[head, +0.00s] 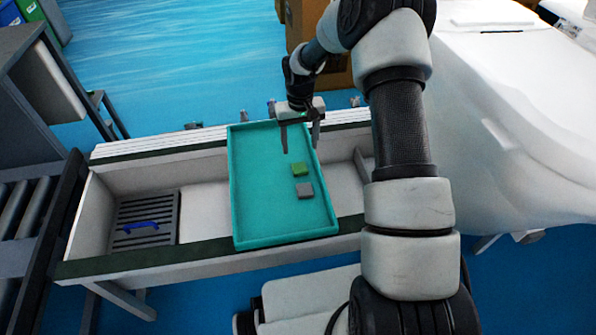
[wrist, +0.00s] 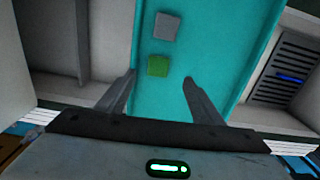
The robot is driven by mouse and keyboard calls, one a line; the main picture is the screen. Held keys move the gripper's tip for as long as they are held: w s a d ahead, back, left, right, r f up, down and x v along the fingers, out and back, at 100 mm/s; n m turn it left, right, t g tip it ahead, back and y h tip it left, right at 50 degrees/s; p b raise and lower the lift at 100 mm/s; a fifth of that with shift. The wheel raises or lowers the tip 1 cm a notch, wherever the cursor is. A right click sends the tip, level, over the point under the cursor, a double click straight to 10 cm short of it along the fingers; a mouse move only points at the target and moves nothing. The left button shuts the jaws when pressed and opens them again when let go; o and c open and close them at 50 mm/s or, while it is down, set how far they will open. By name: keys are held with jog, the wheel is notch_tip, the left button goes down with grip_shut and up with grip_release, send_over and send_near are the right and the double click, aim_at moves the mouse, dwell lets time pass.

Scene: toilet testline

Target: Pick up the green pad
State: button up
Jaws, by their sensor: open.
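The green pad (head: 299,169) lies flat in the teal tray (head: 272,228), right of the tray's middle in the head view. My gripper (head: 300,143) is open and empty above the far end of the tray, a little beyond the pad. In the wrist view the green pad (wrist: 158,66) shows ahead of my open gripper (wrist: 159,78), between the lines of the two fingers and nearer the left one. The pad and the fingers look apart. Nothing hides the pad.
A grey pad (head: 304,190) lies close to the green pad, on its near side. The tray rests across a long trough (head: 205,170). A grey slotted grate (head: 145,212) with a blue handle (head: 141,227) is at left. The left half of the tray is bare.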

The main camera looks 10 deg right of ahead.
jog(key=b, duration=0.1)
send_over(300, 169)
jog(key=f, duration=0.5)
jog(key=shift+s+a+f, duration=0.2)
jog(key=shift+s+f, duration=0.1)
jog(key=shift+f, duration=0.05)
jog(key=shift+w+d+f+b, duration=0.15)
jog(key=shift+f+b, duration=0.3)
jog(key=shift+f, duration=0.95)
jog(key=shift+w+f+b, duration=0.1)
jog(key=shift+f+b, duration=0.35)
jog(key=shift+f, duration=0.9)
jog(key=c, duration=1.1)
